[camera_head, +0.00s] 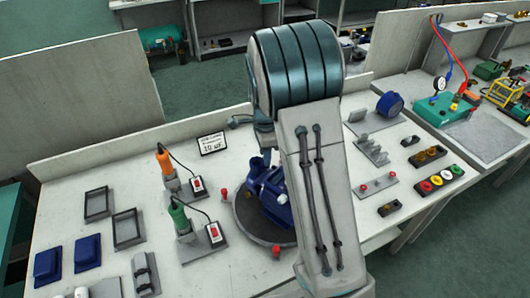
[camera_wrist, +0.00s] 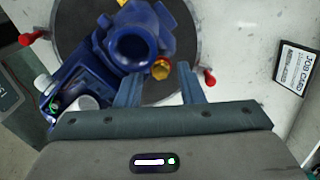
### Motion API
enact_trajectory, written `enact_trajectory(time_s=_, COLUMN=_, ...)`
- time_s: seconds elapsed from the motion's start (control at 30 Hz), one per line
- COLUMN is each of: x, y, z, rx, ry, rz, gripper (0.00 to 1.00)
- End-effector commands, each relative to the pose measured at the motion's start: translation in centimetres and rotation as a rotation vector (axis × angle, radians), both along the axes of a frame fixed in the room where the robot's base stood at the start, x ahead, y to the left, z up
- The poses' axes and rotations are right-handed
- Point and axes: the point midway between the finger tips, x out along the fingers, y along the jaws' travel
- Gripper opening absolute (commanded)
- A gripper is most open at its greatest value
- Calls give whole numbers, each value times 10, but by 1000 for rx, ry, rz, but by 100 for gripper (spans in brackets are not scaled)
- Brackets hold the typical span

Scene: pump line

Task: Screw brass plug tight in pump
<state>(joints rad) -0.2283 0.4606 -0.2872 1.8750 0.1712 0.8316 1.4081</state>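The blue pump (camera_head: 270,190) sits on a dark round plate (camera_head: 246,232), partly hidden behind my arm in the head view. In the wrist view the pump (camera_wrist: 100,60) shows a large round opening. The brass plug (camera_wrist: 161,68) sits at the pump's side near that opening; whether it is fully seated I cannot tell. My gripper (camera_wrist: 158,72) has its two fingers apart, with the plug showing between their tips in the picture. I see no finger touching the plug. The gripper is hidden in the head view.
Red knobs (camera_wrist: 209,77) stand around the plate's edge. An orange-handled tool (camera_head: 164,162) and a green-handled tool (camera_head: 180,218) stand to the left. Trays (camera_head: 128,229) lie further left; racks of small parts (camera_head: 428,155) are at right.

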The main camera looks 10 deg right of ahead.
Motion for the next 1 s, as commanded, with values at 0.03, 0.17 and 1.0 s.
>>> enact_trajectory(time_s=0.03, x=0, y=0, z=0, rx=0, ry=-1, rz=10, gripper=34)
enact_trajectory(time_s=0.17, x=1, y=-1, z=-1, rx=0, ry=-3, rz=119, gripper=34)
enact_trajectory(time_s=1.0, x=1, y=0, z=0, rx=0, ry=-3, rz=577, gripper=34)
